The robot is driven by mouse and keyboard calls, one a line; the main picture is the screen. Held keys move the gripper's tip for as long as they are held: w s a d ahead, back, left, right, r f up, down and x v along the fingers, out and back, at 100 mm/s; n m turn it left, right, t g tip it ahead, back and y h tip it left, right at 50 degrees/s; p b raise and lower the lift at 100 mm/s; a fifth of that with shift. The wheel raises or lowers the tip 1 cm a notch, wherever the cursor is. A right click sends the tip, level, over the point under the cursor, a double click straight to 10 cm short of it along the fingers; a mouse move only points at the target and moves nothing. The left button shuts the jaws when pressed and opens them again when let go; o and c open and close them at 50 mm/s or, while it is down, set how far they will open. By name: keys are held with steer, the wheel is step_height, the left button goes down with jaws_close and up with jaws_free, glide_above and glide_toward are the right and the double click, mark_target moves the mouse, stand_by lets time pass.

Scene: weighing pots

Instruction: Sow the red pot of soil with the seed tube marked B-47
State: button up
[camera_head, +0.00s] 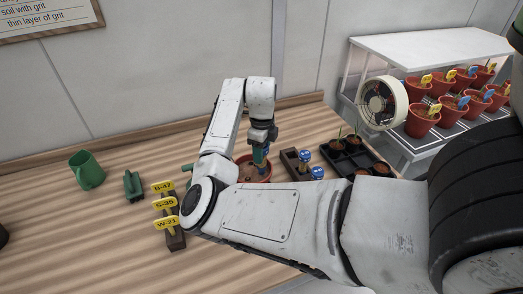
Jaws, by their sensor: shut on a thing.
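The red pot (268,179) stands on the wooden bench, partly behind my arm, with brown soil showing inside its rim. My gripper (262,145) points down over the pot, shut on a narrow teal and blue tube (259,156). The tube's lower end is at or just above the soil; I cannot tell whether it touches. No mark on it can be read. A dark rack (289,160) to the right holds blue-capped tubes (305,155), their marks too small to read. Yellow tags stand in another dark rack (178,242) to the left, including one reading B-47 (163,187).
A black tray (355,157) with small pots lies on the right. Beyond it are a round fan (383,103) and a shelf of tagged red pots (421,121).

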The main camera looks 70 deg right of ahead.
steer(key=shift+f+b, duration=0.3)
steer(key=shift+f, duration=0.45)
stand_by(1.4)
steer(key=shift+r, duration=0.1)
steer(key=shift+r+p, duration=2.5)
steer(key=shift+r, duration=1.3)
